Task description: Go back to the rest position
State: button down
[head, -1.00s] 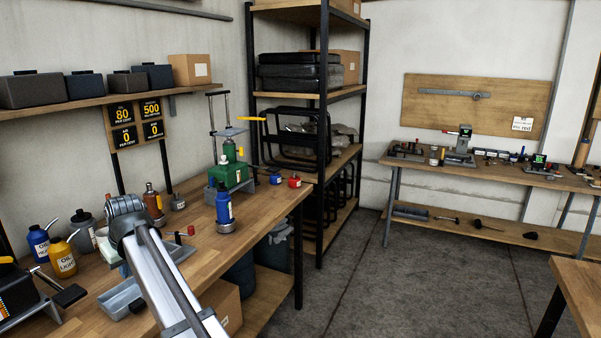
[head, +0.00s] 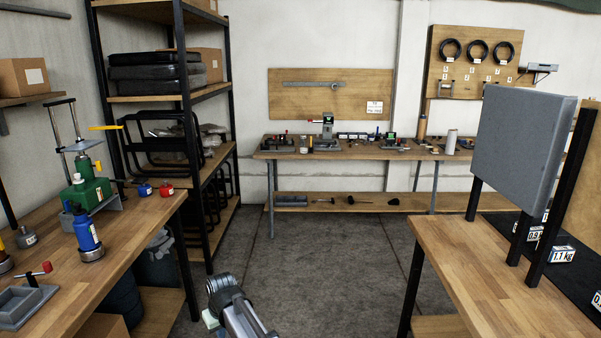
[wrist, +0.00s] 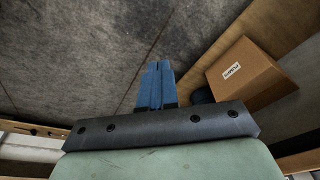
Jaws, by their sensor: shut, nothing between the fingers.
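My gripper's blue fingers (wrist: 156,85) are together in the wrist view, with nothing between them. They stand out beyond a dark bar over the grey concrete floor. In the head view my arm shows at the bottom middle, over the floor gap between the left and right workbenches. The fingertips are hidden there. No object is in contact with the fingers.
The left workbench (head: 120,240) holds a blue bottle (head: 86,230) and a green device (head: 88,193). The right workbench (head: 470,260) carries a grey upright panel (head: 520,140). A cardboard box (wrist: 250,75) is near my gripper in the wrist view. Open floor (head: 310,240) lies ahead.

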jog(key=d+f+m+h, duration=0.15)
jog(key=d+f, duration=0.25)
jog(key=d, duration=0.7)
jog(key=d+f+m+y, duration=0.15)
jog(key=d+f, duration=0.25)
jog(key=d, duration=0.6)
jog(key=s+d+f+m+g+h, duration=0.15)
jog(key=s+d+f, duration=0.3)
jog(key=d, duration=0.55)
jog(key=s+d+f+m, duration=0.3)
jog(key=s+d, duration=0.3)
jog(key=d, duration=0.5)
jog(key=s+f+g, duration=0.3)
jog(key=s+f, duration=0.7)
jog(key=s, duration=0.5)
jog(key=s+f+g, duration=0.4)
jog(key=s+f, duration=0.6)
jog(key=s, duration=0.4)
jog(key=shift+s+a+f, duration=0.15)
jog(key=shift+s+a, duration=0.1)
jog(key=shift+s, duration=0.1)
